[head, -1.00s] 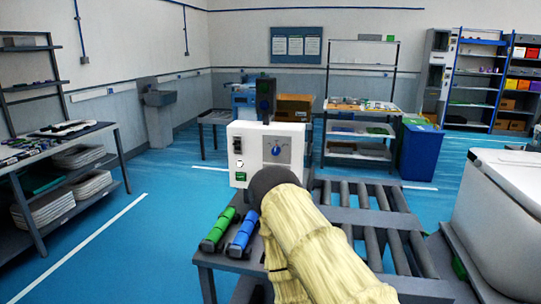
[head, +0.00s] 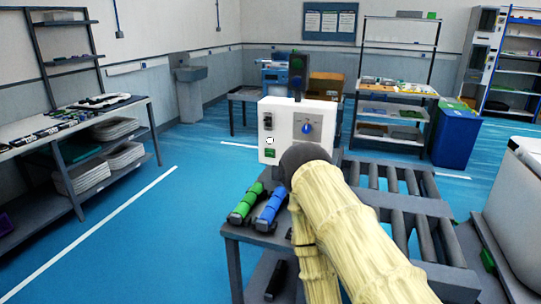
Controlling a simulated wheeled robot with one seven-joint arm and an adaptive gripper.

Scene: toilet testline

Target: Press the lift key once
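A white control box (head: 293,131) stands at the back end of the bench in the head view. Its front carries a black switch (head: 268,121) at upper left, a small white round key (head: 269,141), a green key (head: 270,154) below it, and a blue knob (head: 307,127) on a grey plate. I cannot read which one is the lift key. My arm in its cream sleeve reaches up from the bottom. Its dark end (head: 305,157), at my gripper, overlaps the box's lower right in the picture. The fingers are hidden, and contact with the box cannot be told.
A green-handled tool (head: 246,203) and a blue-handled tool (head: 271,207) lie on the bench left of my arm. A roller conveyor (head: 400,190) is right of it, with a large white tub (head: 513,205) farther right. A dark signal post (head: 297,75) rises behind the box.

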